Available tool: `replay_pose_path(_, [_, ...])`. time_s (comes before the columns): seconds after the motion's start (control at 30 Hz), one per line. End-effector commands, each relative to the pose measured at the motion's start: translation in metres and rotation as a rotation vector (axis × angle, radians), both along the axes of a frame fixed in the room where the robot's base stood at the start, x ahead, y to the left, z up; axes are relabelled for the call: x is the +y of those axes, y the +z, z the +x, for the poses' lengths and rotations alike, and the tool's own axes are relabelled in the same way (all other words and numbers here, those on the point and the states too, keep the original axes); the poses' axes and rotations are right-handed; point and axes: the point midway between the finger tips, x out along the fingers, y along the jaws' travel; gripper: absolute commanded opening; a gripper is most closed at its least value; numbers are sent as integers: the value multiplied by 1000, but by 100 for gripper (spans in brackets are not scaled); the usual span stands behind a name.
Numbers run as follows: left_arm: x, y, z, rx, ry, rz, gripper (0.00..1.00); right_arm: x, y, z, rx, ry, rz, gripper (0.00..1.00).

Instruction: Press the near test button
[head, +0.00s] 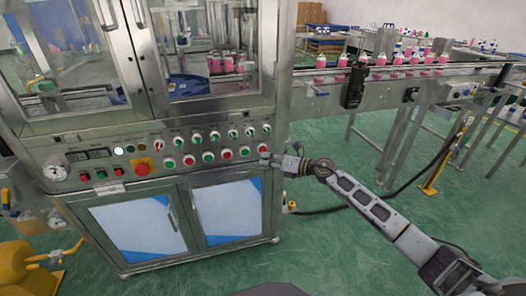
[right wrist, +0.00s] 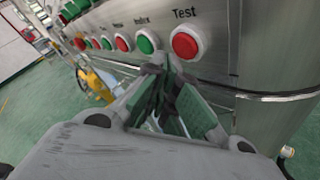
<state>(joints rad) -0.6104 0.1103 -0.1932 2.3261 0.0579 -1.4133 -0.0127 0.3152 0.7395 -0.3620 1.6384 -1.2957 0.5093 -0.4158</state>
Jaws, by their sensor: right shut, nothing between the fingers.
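The red test button (head: 263,148) sits in a white collar at the right end of the lower button row on the steel control panel. In the right wrist view the red button (right wrist: 185,45) lies under the printed word "Test". My right gripper (head: 268,159) is shut and empty in front of the panel's right end. In the right wrist view its fingertips (right wrist: 163,66) lie just below and slightly left of the test button. I cannot tell whether they touch the panel. My left gripper is not in view.
A green button (right wrist: 145,43) sits just left of the test button. A red emergency stop (head: 141,168) on a yellow plate is further left. Panelled cabinet doors (head: 228,211) are below. A conveyor (head: 400,78) with pink bottles stands right.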

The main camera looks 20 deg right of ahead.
Motion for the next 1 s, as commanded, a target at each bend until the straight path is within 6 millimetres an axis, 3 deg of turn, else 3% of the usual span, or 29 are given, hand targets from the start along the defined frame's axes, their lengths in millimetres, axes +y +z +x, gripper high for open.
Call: replay_pose_path(1.0, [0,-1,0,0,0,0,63,0,0,9,0,0,0,0])
